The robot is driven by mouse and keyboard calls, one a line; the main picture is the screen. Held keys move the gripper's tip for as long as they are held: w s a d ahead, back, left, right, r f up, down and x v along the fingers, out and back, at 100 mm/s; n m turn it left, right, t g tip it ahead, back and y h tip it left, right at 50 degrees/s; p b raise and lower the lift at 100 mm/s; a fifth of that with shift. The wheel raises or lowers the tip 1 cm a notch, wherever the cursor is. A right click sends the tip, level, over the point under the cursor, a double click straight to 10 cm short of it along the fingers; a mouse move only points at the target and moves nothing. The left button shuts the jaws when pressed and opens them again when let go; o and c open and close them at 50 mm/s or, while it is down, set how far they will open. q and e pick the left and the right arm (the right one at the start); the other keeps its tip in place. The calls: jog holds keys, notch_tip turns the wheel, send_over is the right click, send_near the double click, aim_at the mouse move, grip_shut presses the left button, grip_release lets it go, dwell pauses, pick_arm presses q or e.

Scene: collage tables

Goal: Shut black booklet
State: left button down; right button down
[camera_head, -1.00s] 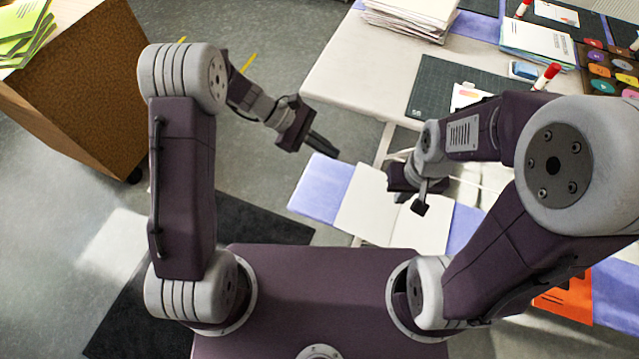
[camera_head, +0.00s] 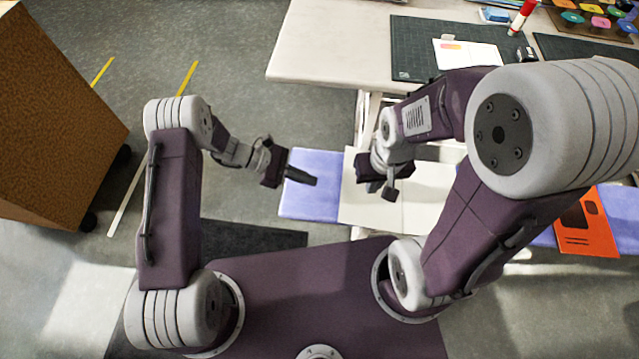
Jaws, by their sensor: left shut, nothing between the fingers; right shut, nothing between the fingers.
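An open booklet with blank white pages (camera_head: 362,202) lies flat on a blue-violet mat (camera_head: 318,202) at the near table. Its cover is not visible, so I cannot tell whether it is black. A fold line runs near its middle. My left gripper (camera_head: 312,181) is shut and empty, over the mat just left of the booklet's left edge. My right gripper (camera_head: 389,194) is shut and empty, over the pages near the fold. I cannot tell whether it touches them. My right arm hides part of the right-hand side.
A white table (camera_head: 320,50) stands beyond, with a dark cutting mat (camera_head: 412,62), a white card (camera_head: 465,54) and a red-capped marker (camera_head: 521,17). An orange booklet (camera_head: 588,235) lies at the right. A brown cabinet (camera_head: 50,120) stands at the left, with open floor beside it.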

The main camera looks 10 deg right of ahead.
aim_at(332, 194)
pick_arm(q)
jog(key=b+x, duration=0.2)
jog(key=x, duration=0.5)
jog(key=shift+s+d+f, duration=0.1)
jog(key=shift+d+f, duration=0.15)
jog(key=shift+f, duration=0.05)
jog(key=shift+s+d+f, duration=0.1)
jog(key=shift+d+f, duration=0.05)
jog(key=shift+d, duration=0.25)
